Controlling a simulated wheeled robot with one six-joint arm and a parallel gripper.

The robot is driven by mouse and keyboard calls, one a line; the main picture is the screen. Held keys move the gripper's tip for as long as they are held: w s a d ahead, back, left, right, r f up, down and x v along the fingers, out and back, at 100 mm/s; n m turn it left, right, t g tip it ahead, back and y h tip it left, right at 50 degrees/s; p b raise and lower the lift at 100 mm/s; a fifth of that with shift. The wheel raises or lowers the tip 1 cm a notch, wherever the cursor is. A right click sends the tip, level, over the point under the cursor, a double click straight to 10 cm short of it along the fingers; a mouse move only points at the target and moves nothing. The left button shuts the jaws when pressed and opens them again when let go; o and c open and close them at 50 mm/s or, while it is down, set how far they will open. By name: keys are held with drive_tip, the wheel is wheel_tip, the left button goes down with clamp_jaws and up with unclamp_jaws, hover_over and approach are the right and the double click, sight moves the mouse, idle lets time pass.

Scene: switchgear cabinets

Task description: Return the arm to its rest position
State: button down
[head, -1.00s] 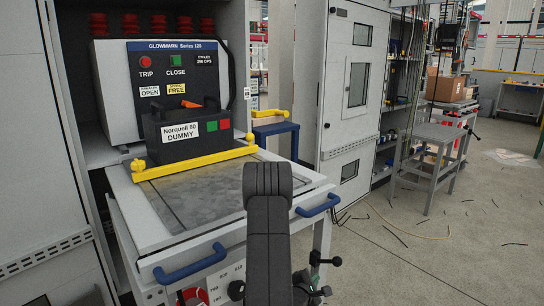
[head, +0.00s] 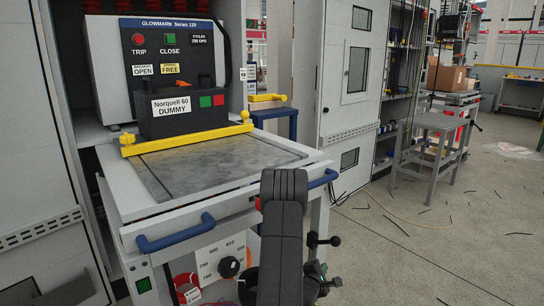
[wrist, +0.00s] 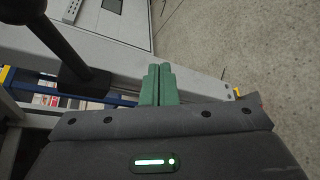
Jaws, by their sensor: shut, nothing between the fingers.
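Beyond the fingers in the wrist view are a grey frame edge, a dark round bar (wrist: 62,40) and a strip of floor.
A trolley (head: 285,165) with blue handles (head: 176,235) stands close in front, carrying a black Norquell 60 dummy unit (head: 180,112) behind a yellow bar (head: 190,137). An open cabinet holds a breaker (head: 110,65).

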drive_tip(key=w+a+f+m+t, duration=0.1)
drive_tip(key=w+a+f, duration=0.1)
drive_tip(key=w+a, duration=0.1)
drive_tip(key=p+v, duration=0.3)
drive_tip(key=v, duration=0.6)
drive_tip(key=shift+s, duration=0.15)
drive_tip(key=shift+s+f, duration=0.1)
drive_tip(key=shift+f, duration=0.05)
